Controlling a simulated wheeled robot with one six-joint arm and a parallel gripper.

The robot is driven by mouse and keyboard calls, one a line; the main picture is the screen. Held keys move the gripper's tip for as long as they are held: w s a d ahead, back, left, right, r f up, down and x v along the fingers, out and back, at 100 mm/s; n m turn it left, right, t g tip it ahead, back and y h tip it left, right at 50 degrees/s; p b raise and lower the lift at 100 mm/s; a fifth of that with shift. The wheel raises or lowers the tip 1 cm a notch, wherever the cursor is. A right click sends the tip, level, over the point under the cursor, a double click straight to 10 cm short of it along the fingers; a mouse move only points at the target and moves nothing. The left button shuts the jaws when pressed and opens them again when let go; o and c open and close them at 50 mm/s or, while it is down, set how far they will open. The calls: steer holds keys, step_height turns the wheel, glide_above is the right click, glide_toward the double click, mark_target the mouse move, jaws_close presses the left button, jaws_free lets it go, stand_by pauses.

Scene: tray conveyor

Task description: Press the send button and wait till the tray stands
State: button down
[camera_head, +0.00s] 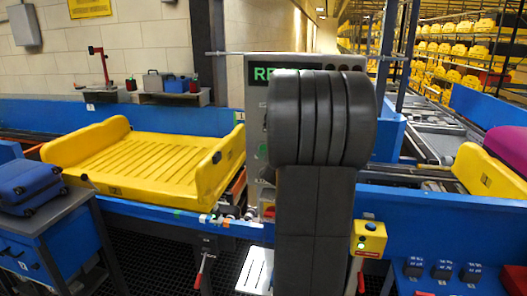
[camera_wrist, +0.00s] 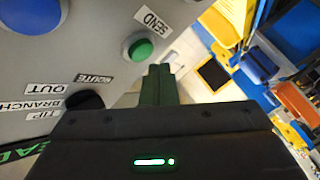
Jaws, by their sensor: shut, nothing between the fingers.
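The green send button (camera_wrist: 138,47) sits on a grey control panel (camera_wrist: 75,35) beside a "SEND" label in the wrist view. My gripper (camera_wrist: 158,70) is shut and empty, its fingertips just below and right of the button in the picture; I cannot tell how far in front of the panel they are. In the head view the panel (camera_head: 257,105) is partly hidden by my arm, and its green display shows only "RE". A yellow tray (camera_head: 140,160) lies empty on the conveyor at left. My gripper is hidden in the head view.
A blue button (camera_wrist: 30,12) and a black knob (camera_wrist: 84,102) are on the same panel. A blue suitcase (camera_head: 32,187) lies on a stand at front left. Another yellow tray (camera_head: 482,172) with a magenta item (camera_head: 508,147) is at right. A yellow box (camera_head: 369,238) stands on the front rail.

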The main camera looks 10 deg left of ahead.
steer(key=shift+w, duration=0.1)
stand_by(0.7)
steer(key=shift+w, duration=0.3)
steer(key=shift+w, duration=0.5)
stand_by(0.7)
steer(key=shift+s, duration=0.1)
steer(key=shift+s+b, duration=0.4)
steer(key=shift+s, duration=0.4)
